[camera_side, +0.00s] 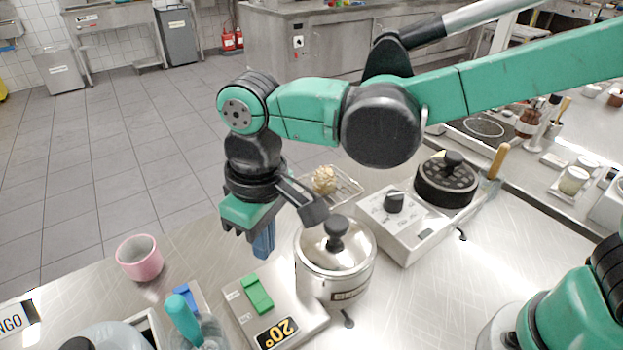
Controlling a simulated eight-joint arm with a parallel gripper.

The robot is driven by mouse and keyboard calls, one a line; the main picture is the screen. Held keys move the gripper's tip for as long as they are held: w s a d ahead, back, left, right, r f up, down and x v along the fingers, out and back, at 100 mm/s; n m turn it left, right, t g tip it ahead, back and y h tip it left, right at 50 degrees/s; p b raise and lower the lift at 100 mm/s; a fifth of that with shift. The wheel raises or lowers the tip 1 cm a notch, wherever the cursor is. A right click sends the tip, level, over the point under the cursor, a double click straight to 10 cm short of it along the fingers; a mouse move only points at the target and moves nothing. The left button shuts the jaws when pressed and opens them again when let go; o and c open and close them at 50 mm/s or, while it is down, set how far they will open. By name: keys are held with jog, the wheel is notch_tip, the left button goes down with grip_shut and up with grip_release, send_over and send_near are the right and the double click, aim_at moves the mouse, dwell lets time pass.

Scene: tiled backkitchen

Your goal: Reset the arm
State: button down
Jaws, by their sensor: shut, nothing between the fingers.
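My gripper (262,246) hangs from the green and black arm in the upper middle of the side view. Its blue fingertips point down, close together, with nothing visible between them. They are above the counter, just left of the lidded steel pot (322,286) and behind the flat device with a display (277,331). A green block (257,293) lies on that device, below and apart from the fingertips. The arm reaches in from the upper right, bent down at the wrist.
A pink cup (139,262) stands left. A blue item (186,297) and a teal-topped bottle (185,318) are at the front left. A wire rack (348,188) holding a pale lump is behind the pot. A knobbed hotplate unit (409,234) stands right.

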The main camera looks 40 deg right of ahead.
jog(key=d+r+m+t, duration=0.1)
jog(key=d, duration=0.2)
jog(key=d+r+t, duration=0.1)
jog(key=d, duration=0.3)
jog(key=d+r+m, duration=0.1)
jog(key=d, duration=0.2)
jog(key=shift+w+d+m+t+y, duration=0.3)
jog(key=shift+w+t+y, duration=0.1)
jog(key=s+d+m+t+h, duration=0.1)
jog(key=s+d+m+t, duration=0.1)
jog(key=d, duration=0.8)
jog(key=shift+s+d+f+m+t, duration=0.2)
jog(key=shift+s+d+m+t, duration=0.25)
jog(key=shift+t, duration=0.55)
